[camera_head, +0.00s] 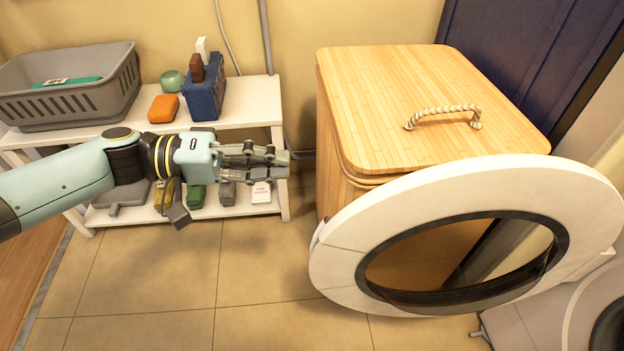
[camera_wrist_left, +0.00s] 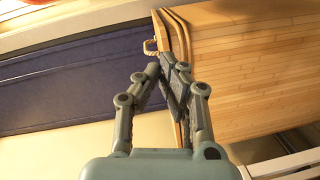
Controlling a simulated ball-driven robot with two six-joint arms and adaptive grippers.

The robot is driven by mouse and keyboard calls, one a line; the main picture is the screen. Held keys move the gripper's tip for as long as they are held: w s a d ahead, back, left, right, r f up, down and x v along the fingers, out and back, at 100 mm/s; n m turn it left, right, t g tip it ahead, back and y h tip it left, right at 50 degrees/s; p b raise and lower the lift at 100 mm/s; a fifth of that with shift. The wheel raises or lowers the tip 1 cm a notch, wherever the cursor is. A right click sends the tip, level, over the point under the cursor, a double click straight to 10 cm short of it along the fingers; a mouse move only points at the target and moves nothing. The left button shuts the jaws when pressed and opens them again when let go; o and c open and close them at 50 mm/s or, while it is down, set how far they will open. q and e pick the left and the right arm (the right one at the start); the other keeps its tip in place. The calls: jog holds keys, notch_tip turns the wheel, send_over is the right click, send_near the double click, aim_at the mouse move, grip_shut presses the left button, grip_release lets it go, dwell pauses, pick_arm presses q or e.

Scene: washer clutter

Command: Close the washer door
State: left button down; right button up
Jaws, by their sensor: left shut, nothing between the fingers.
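The washer door (camera_head: 345,246) is a round white ring with a dark inner rim and a see-through middle. It stands swung open at the right of the head view, in front of the wooden hamper. Part of the washer body (camera_head: 535,318) shows at the lower right corner. My left gripper (camera_head: 283,163) is shut and empty, left of the door and apart from it, in front of the white shelf. In the left wrist view its fingers (camera_wrist_left: 170,75) meet, with the hamper behind them; the door is not clearly seen there. My right gripper is not in view.
A wooden hamper (camera_head: 400,90) with a rope handle (camera_head: 440,115) stands behind the door. A white shelf (camera_head: 255,100) at the left holds a grey basket (camera_head: 70,105), a blue caddy (camera_head: 205,95) and an orange item (camera_head: 163,108). Tiled floor (camera_head: 260,280) is clear between shelf and door.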

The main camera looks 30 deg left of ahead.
aim_at(345, 153)
pick_arm(q)
jog(key=shift+h, duration=0.3)
jog(key=x, duration=0.3)
jog(key=r+b+x, duration=0.1)
jog(key=x, duration=0.6)
jog(key=shift+w+d+r+b, duration=0.1)
jog(key=shift+r+b, duration=0.3)
jog(key=shift+s+d+f, duration=0.15)
jog(key=shift+s+d, duration=0.25)
jog(key=shift+s, duration=0.15)
jog(key=shift+s+d+f, duration=0.15)
jog(key=shift+s+d, duration=0.25)
jog(key=shift+s, duration=0.15)
jog(key=shift+s+d+f, duration=0.1)
jog(key=shift+s+d, duration=0.35)
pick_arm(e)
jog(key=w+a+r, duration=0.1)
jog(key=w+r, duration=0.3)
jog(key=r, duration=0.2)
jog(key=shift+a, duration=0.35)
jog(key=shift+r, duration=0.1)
